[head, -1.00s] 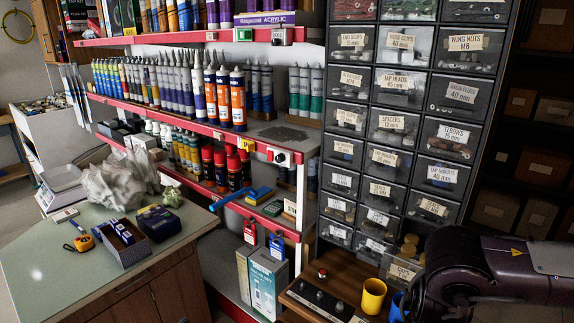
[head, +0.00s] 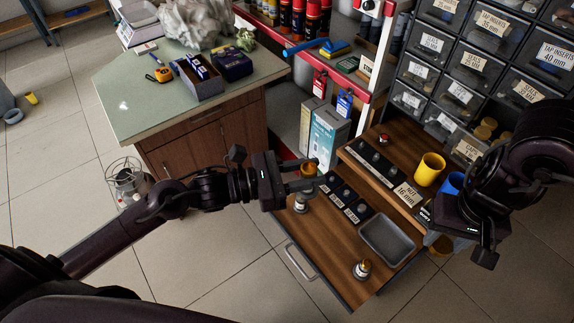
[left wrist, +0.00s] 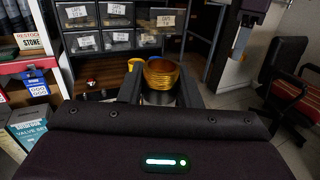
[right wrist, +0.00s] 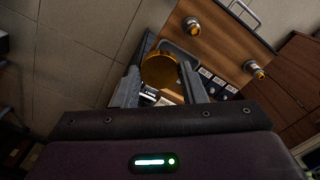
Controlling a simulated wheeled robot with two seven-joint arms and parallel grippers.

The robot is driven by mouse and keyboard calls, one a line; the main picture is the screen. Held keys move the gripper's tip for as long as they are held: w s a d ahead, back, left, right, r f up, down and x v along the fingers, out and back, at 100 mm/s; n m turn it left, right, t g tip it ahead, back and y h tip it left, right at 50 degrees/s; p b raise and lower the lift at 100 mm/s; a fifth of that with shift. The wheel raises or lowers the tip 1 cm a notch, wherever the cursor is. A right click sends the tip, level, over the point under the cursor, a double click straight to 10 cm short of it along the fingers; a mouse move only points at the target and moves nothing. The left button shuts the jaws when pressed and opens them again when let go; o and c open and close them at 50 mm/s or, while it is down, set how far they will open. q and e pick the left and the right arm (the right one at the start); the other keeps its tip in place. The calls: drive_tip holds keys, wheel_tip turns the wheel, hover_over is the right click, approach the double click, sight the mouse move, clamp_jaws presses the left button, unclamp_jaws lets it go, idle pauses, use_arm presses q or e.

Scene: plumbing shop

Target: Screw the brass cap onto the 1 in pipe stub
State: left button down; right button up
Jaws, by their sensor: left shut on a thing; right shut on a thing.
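My left gripper (head: 306,183) is shut on a brass cap (head: 308,169), above the front-left part of the wooden work board. The threaded side of this cap fills the jaws in the left wrist view (left wrist: 161,76). A pipe stub (head: 300,204) stands just below it; I cannot tell whether they touch. A second stub with a brass top (head: 362,268) stands near the board's front edge. My right gripper (head: 446,238) is shut on another round brass piece, seen between its fingers in the right wrist view (right wrist: 160,70); it hangs right of the board. Stub sizes are not readable.
A grey tray (head: 388,241) and several labelled black blocks (head: 345,197) occupy the board (head: 326,256). A raised shelf behind holds a yellow cup (head: 429,170) and a blue cup (head: 452,184). Parts drawers (head: 488,60) rise at the back right. The floor in front is clear.

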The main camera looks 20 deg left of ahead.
use_arm(q)
drive_tip(key=d+g, duration=0.1)
drive_tip(key=d+m+g+h, duration=0.1)
drive_tip(key=d+m, duration=0.1)
drive_tip(key=shift+w+d+f+g, duration=0.15)
drive_tip(key=shift+w+g, duration=0.1)
drive_tip(key=shift+g, duration=0.15)
drive_tip(key=shift+f, duration=0.1)
use_arm(e)
drive_tip(key=w+a+r+n, duration=0.3)
drive_tip(key=a+r+n, duration=0.3)
drive_tip(key=a+n, duration=0.6)
drive_tip(key=w+a+r+n, duration=0.3)
drive_tip(key=a+r+n, duration=0.3)
drive_tip(key=a+n, duration=0.6)
drive_tip(key=n, duration=0.5)
